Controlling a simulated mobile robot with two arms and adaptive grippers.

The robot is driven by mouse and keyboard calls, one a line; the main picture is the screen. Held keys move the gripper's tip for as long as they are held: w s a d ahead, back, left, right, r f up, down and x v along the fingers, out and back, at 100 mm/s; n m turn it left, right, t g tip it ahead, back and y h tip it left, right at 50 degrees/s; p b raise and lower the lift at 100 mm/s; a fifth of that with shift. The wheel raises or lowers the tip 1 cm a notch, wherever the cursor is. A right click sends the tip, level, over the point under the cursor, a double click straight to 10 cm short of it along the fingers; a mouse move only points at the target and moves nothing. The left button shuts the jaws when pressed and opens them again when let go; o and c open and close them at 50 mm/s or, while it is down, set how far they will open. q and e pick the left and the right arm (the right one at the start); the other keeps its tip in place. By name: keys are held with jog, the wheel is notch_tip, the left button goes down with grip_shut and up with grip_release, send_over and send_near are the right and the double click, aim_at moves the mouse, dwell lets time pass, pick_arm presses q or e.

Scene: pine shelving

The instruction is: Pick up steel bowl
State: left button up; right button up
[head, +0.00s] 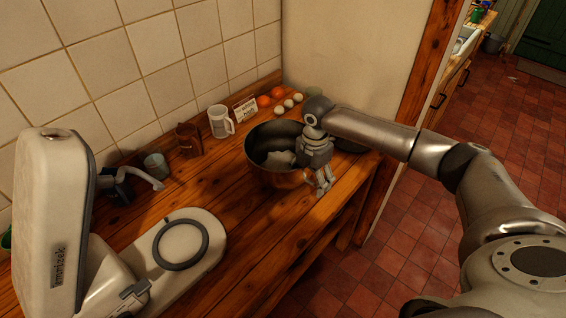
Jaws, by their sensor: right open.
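The steel bowl (262,171) stands upright on the wooden counter, near its back right part. It is shiny and wide, and something pale shows inside it. My right gripper (323,186) points down at the bowl's right rim, with its jaws open. The gripper covers part of that rim, and I cannot tell whether the fingers touch the bowl or straddle its wall. My left gripper is not in view.
A white stand mixer (45,215) with its head raised and a base with a dark ring (205,262) fills the front left. A white mug (219,123), brown container (189,140), small card (245,110), oranges (264,100) and eggs (289,104) line the back.

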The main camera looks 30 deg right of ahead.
jog(key=shift+f, duration=0.5)
jog(key=c, duration=0.8)
grip_shut()
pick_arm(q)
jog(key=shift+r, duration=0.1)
pick_arm(e)
jog(key=shift+r, duration=0.15)
